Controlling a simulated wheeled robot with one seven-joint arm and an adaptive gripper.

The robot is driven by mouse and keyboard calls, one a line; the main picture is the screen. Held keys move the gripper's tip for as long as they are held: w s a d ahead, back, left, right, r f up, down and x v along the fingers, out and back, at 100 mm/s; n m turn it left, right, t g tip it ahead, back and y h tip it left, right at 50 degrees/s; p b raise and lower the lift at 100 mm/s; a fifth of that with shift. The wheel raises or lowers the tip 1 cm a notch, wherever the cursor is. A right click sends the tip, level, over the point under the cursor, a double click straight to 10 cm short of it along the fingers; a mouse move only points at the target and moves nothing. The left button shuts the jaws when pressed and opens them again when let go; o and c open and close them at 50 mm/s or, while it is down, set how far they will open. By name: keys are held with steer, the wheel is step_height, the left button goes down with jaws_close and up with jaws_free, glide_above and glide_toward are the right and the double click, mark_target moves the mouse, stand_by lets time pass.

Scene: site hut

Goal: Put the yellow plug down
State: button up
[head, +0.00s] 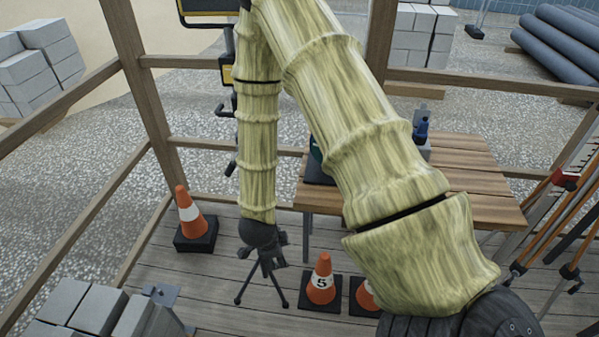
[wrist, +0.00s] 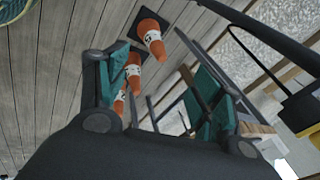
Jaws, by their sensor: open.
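I cannot make out a yellow plug in either view.
Orange cones stand on the deck: one at left (head: 189,212), one near my gripper (head: 321,280). Grey blocks (head: 95,305) sit at lower left. Orange-legged tripods (head: 570,235) stand at right.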

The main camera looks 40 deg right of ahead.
steer(key=s+a+f+n+y, duration=0.1)
steer(key=s+a+f+n, duration=0.2)
steer(key=s+n, duration=0.4)
steer(key=s+a+f+n+g+y, duration=0.1)
steer(key=s+a+f+n, duration=0.2)
steer(key=s+f+n, duration=0.2)
steer(key=s+a+f+n+g+y, duration=0.1)
steer(key=s+a+f+n, duration=0.2)
steer(key=s+n, duration=0.6)
steer(key=f+n, duration=0.1)
steer(key=n, duration=0.2)
steer(key=shift+a+f+y, duration=0.2)
steer(key=shift+y, duration=0.1)
